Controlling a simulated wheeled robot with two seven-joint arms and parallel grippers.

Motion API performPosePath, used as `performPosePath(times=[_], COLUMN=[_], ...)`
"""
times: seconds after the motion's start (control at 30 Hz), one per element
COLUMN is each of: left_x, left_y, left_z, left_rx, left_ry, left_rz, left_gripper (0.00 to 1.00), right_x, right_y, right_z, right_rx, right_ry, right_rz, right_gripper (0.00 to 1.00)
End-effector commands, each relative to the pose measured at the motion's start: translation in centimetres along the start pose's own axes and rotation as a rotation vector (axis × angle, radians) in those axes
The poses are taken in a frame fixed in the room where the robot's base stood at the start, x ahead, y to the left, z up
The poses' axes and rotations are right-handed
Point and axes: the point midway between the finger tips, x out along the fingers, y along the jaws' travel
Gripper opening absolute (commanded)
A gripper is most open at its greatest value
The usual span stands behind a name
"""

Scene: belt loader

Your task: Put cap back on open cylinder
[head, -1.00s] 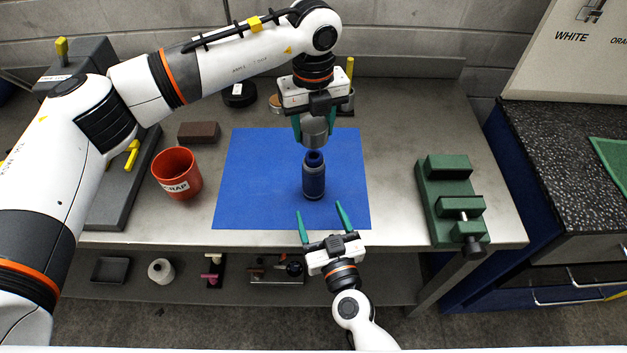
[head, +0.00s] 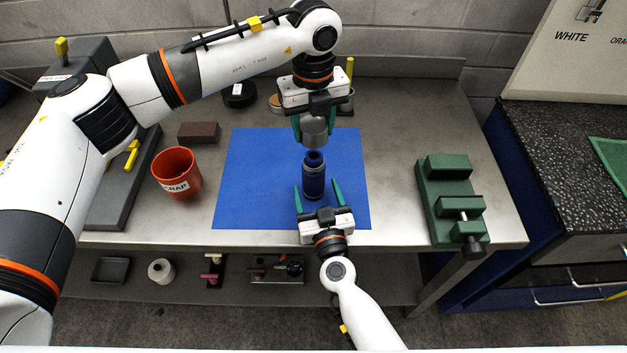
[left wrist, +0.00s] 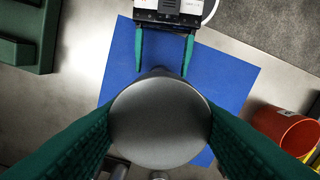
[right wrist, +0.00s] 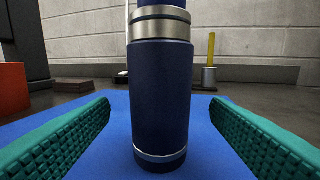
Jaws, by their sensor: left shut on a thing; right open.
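The open cylinder (head: 314,178) is dark blue with silver bands and stands upright on the blue mat (head: 250,180). It also fills the middle of the right wrist view (right wrist: 162,100). My left gripper (head: 314,138) is shut on the grey round cap (head: 315,130) and holds it behind and above the cylinder's top; the cap hides most of the cylinder in the left wrist view (left wrist: 160,122). My right gripper (head: 318,187) is open, its green fingers on either side of the cylinder's lower part, with gaps showing on both sides in the right wrist view (right wrist: 162,135).
A red scrap cup (head: 177,174) and a brown block (head: 199,132) stand left of the mat. A green vise (head: 450,200) sits at the right of the steel table. Small round items and a yellow-topped holder (head: 349,85) lie behind the left gripper. The mat beside the cylinder is clear.

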Motion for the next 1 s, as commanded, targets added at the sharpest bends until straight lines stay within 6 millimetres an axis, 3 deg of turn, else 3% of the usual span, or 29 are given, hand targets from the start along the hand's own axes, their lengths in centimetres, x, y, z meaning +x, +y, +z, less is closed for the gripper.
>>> performPosePath(times=[0.1,0.3,0.73,0.77,1.0], left_x=[0.0,0.0,0.0,0.0,0.0], left_y=[0.0,0.0,0.0,0.0,0.0], left_z=[0.0,0.0,0.0,0.0,0.0], left_rx=[0.000,0.000,0.000,0.000,0.000], left_ry=[0.000,0.000,0.000,0.000,0.000], left_rz=[0.000,0.000,0.000,0.000,0.000], left_gripper=[0.27,0.27,0.27,0.27,0.27], right_x=[2.3,4.7,5.6,5.6,5.6], right_y=[0.0,0.0,0.0,0.0,0.0], right_z=[0.1,0.0,0.0,0.0,0.0], right_rx=[-0.001,-0.001,0.001,0.001,0.000], right_ry=[-0.002,-0.001,0.001,0.001,0.001], right_rz=[0.000,0.001,0.000,0.000,0.000], right_gripper=[0.72,0.72,0.72,0.70,0.31])
